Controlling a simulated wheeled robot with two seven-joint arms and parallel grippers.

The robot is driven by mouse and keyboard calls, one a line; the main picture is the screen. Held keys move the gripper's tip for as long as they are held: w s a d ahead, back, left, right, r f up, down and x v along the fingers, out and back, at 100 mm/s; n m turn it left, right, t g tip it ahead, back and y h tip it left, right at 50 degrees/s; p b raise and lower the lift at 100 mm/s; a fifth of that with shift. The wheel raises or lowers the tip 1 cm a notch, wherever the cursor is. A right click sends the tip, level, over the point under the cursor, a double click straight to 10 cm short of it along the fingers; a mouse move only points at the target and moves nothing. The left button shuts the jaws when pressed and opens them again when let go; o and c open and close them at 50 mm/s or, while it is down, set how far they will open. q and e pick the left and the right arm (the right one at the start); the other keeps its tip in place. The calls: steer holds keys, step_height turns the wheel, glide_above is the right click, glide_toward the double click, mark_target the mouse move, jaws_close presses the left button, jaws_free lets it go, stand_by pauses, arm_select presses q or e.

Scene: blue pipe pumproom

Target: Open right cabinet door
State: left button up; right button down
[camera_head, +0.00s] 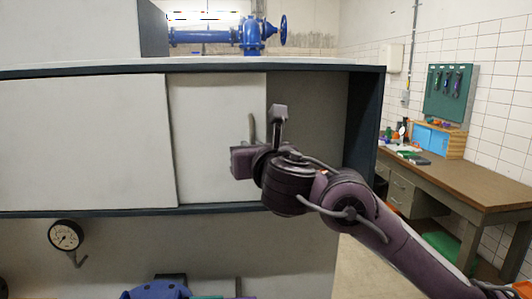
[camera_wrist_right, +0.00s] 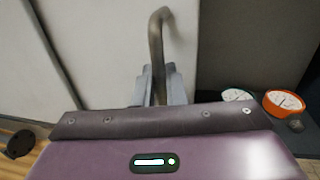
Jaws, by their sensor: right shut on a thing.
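The right cabinet door (camera_head: 210,130) is a pale sliding panel. It stands part way across the right half of the cabinet, with a dark gap (camera_head: 315,115) between its right edge and the cabinet's side post. Its bent metal handle (camera_head: 252,125) is near the door's right edge and also shows in the wrist view (camera_wrist_right: 156,42). My right gripper (camera_wrist_right: 160,88) is shut on the lower part of this handle. My left gripper is not in view.
The left cabinet door (camera_head: 85,140) is beside the right one. A workbench (camera_head: 460,180) stands at the right wall. A pressure gauge (camera_head: 66,236) is below the cabinet, and blue pipes (camera_head: 205,37) run behind. An orange-rimmed dial (camera_wrist_right: 284,104) shows in the wrist view.

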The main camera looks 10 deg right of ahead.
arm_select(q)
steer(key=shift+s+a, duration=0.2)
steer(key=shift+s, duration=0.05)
arm_select(e)
steer(key=shift+d, duration=0.15)
steer(key=c, duration=1.6)
jaws_free()
steer(key=shift+s, duration=0.1)
arm_select(q)
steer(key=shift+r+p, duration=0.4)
steer(key=shift+p, duration=0.05)
arm_select(e)
steer(key=s, duration=0.5)
steer(key=s+d, duration=0.1)
steer(key=s, duration=0.1)
steer(key=shift+s, duration=0.3)
steer(key=shift+f, duration=0.1)
